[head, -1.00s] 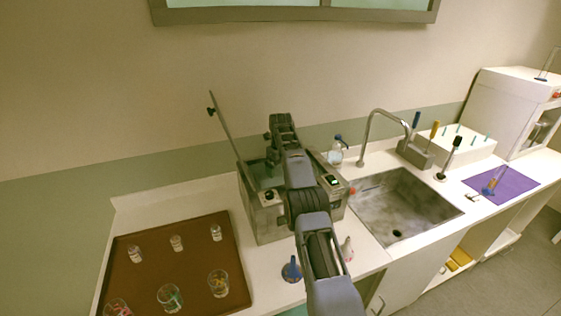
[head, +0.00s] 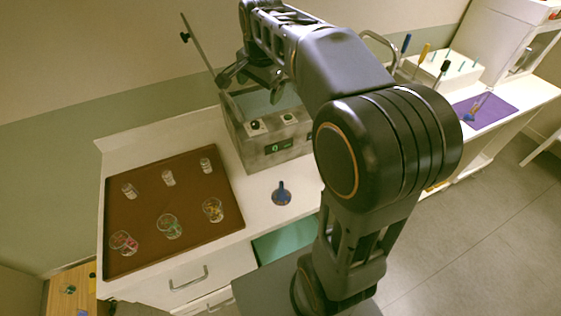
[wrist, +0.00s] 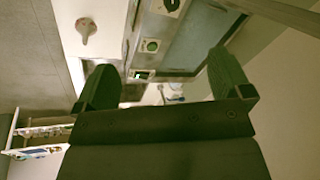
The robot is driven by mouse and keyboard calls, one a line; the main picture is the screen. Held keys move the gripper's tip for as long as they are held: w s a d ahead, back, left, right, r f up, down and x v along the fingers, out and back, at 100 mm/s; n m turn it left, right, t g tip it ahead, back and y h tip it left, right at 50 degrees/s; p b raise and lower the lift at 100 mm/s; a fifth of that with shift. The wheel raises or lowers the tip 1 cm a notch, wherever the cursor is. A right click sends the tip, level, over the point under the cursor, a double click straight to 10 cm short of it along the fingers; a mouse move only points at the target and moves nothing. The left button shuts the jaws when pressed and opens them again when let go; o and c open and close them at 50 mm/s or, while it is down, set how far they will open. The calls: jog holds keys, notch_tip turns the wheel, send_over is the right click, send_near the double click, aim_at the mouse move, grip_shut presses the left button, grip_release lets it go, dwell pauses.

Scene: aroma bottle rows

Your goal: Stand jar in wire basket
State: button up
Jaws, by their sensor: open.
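Several small clear glass vessels stand on the brown tray (head: 190,190). The back row has plain ones, such as one glass (head: 168,178); the front row has wider ones with coloured contents, such as one glass (head: 212,210). I cannot tell which is the jar. I cannot make out a wire basket. My gripper (head: 256,84) is over the steel bath (head: 262,160) in the head view, away from the tray. In the wrist view its two fingers (wrist: 163,70) are spread with nothing between them; the bath (wrist: 200,38) shows beyond.
A dark blue funnel-like item (head: 281,194) stands on the counter right of the tray. A thin rod (head: 198,48) rises at the bath's back left. A purple mat (head: 482,108) lies far right. My arm hides the sink area.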

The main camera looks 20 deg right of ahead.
jog(key=s+a+f+n+t, duration=0.1)
jog(key=s+f+n, duration=0.3)
jog(key=s, duration=0.5)
jog(key=s+a+f+n+t, duration=0.1)
jog(key=s+f+n, duration=0.3)
jog(key=s+n, duration=0.4)
jog(key=shift+s+a, duration=0.45)
jog(key=shift+s, duration=0.4)
